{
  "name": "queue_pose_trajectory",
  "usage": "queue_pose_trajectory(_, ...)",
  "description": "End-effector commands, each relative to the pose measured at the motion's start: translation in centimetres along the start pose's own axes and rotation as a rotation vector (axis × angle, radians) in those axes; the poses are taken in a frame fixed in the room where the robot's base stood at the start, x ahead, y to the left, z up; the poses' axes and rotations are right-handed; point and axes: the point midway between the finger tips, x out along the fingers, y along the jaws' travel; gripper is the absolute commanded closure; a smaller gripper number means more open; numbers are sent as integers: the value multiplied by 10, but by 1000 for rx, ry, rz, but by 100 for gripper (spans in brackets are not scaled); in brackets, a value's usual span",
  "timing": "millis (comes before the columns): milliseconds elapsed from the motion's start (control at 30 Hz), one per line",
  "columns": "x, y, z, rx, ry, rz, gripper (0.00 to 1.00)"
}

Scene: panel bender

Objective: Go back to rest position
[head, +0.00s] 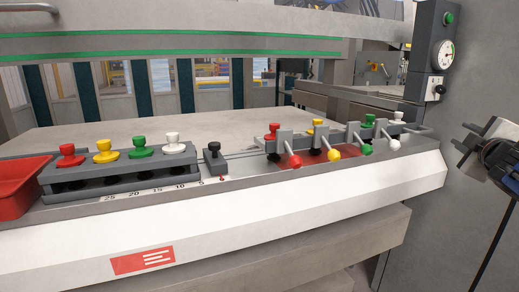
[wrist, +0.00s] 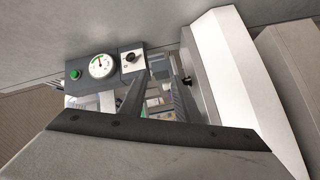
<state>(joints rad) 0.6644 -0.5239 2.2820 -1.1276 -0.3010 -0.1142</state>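My gripper (head: 473,138) is at the right edge of the head view, in front of the grey side column and to the right of the bender's front ledge. It is apart from the ledge and holds nothing that I can see. In the wrist view its two dark fingers stand apart, with a gap (wrist: 158,92) between them through which background shows. My dark wrist housing fills the lower part of that view.
The white front ledge (head: 250,222) carries a red bin (head: 22,190), a grey rack (head: 118,181) with coloured knobs, a black-knobbed block (head: 214,160) and a row of coloured levers (head: 334,154). A control box with gauge (head: 443,52) stands upper right; its gauge (wrist: 101,66) shows in the wrist view.

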Motion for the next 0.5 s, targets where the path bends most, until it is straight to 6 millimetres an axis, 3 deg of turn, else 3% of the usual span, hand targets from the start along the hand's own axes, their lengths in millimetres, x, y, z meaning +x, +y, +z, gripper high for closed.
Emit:
queue_pose_trajectory(267,-35,-70,4,331,-192,-98,71)
queue_pose_trajectory(500,-86,-164,3,583,-372,-304,71)
